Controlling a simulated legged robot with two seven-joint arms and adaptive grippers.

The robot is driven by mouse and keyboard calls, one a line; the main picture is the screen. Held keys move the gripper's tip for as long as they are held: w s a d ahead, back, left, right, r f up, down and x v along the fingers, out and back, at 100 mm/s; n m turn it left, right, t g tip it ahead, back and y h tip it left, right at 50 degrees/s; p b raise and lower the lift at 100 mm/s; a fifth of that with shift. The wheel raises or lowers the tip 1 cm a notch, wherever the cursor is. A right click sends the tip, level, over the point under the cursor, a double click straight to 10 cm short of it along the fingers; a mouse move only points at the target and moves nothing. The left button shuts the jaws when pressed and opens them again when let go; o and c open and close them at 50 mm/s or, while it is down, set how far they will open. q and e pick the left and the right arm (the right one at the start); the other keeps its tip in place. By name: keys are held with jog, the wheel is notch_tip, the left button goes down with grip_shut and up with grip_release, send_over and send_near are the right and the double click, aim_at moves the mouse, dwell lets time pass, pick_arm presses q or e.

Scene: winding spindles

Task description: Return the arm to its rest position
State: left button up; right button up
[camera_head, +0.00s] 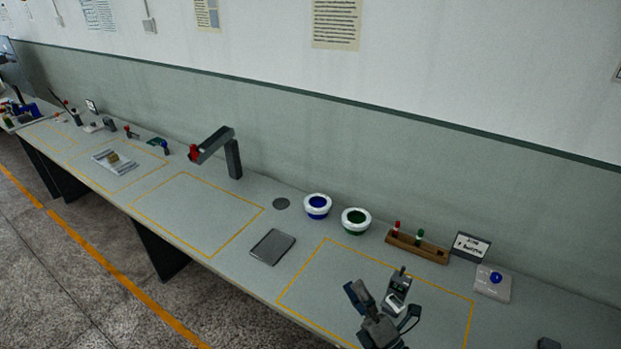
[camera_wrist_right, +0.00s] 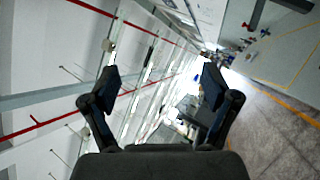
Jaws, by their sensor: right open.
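My right gripper (camera_head: 376,292) is at the lower right of the head view, above the nearer yellow-outlined area of the long bench (camera_head: 330,290). Its two fingers are spread apart with nothing seen between them. In the right wrist view the two dark fingers (camera_wrist_right: 158,88) also stand wide apart and empty, facing the room rather than the bench top. My left gripper is not in the head view.
A blue-centred bowl (camera_head: 317,206) and a green-centred bowl (camera_head: 356,220) stand behind the gripper. A wooden rack (camera_head: 417,246) holds red and green spindles. A button box (camera_head: 492,283) is at right. A flat grey plate (camera_head: 271,247) lies left. A dark angled stand (camera_head: 234,158) rises farther left.

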jog(key=w+d+f+m+h, duration=0.1)
jog(key=d+f+m+h, duration=0.8)
jog(key=f+m+h, duration=0.45)
jog(key=s+d+f+m+g+h, duration=0.1)
jog(key=s+d+f+m+g, duration=0.15)
jog(key=f+m, duration=0.2)
jog(key=s+d+f+m+g, duration=0.1)
jog(key=s+f+m+g, duration=0.2)
jog(key=f+g, duration=0.15)
jog(key=s+a+f+m+g, duration=0.1)
jog(key=s+f+m+g, duration=0.4)
jog(key=s+f+g, duration=0.75)
jog(key=s+f+t, duration=0.1)
jog(key=s+f, duration=0.3)
jog(key=f, duration=1)
jog(key=s+f+t, duration=0.1)
jog(key=s+f, duration=0.3)
jog(key=f, duration=1)
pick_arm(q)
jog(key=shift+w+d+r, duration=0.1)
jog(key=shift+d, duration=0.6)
pick_arm(e)
jog(key=s+d+f, duration=0.2)
jog(key=s+f, duration=0.5)
jog(key=s, duration=0.1)
jog(key=s+d+f, duration=0.1)
jog(key=s+f, duration=0.7)
jog(key=shift+s+d+g, duration=0.35)
jog(key=shift+g, duration=0.1)
